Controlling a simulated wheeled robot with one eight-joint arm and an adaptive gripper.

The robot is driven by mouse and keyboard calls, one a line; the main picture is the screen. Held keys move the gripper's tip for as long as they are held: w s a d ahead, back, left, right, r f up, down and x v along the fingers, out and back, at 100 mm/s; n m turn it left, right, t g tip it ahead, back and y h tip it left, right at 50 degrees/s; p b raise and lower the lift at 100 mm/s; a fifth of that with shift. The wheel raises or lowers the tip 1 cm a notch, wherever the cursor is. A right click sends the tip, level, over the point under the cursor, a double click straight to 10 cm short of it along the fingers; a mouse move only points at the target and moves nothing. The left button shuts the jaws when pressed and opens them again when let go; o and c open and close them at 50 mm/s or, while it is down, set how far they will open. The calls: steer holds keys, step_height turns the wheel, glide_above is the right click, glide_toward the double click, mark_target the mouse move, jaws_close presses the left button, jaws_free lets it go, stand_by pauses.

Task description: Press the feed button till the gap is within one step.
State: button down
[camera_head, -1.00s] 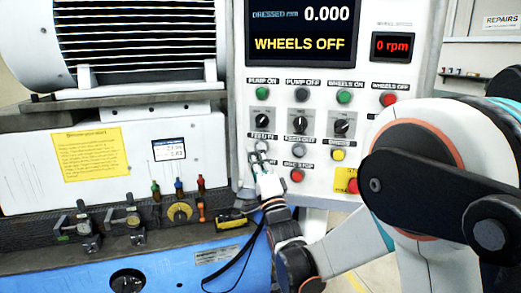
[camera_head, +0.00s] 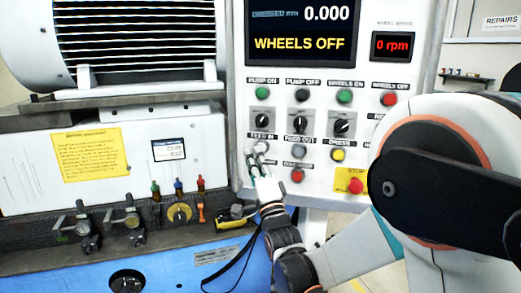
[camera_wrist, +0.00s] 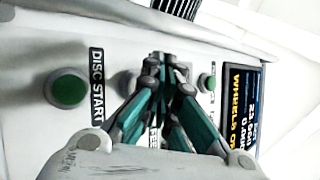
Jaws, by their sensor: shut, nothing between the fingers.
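The FEED IN button sits under its label (camera_head: 260,136) on the white control panel (camera_head: 310,170); my fingers largely cover it. My gripper (camera_head: 257,153) is shut and empty, its fingertips over that button. I cannot tell whether they touch it. In the wrist view my gripper (camera_wrist: 166,62) points at the panel, with the button beneath hidden. The grey FEED OUT button (camera_head: 299,151) is just right of my fingers. The screen (camera_head: 300,43) reads "WHEELS OFF" and 0.000. A small readout (camera_head: 168,150) on the machine has digits too blurred to read.
Close by are a red button (camera_head: 297,175), a yellow DRESS button (camera_head: 337,154) and a red stop button on a yellow plate (camera_head: 355,186). Knobs and coloured buttons line the panel above. A green DISC START button (camera_wrist: 68,89) shows in the wrist view. Clamps (camera_head: 80,226) stand left.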

steer(key=s, duration=0.2)
steer(key=s+a, duration=0.1)
steer(key=s, duration=0.1)
steer(key=shift+s+a+b, duration=0.2)
steer(key=shift+s+b, duration=0.1)
steer(key=shift+s, duration=0.05)
stand_by(0.5)
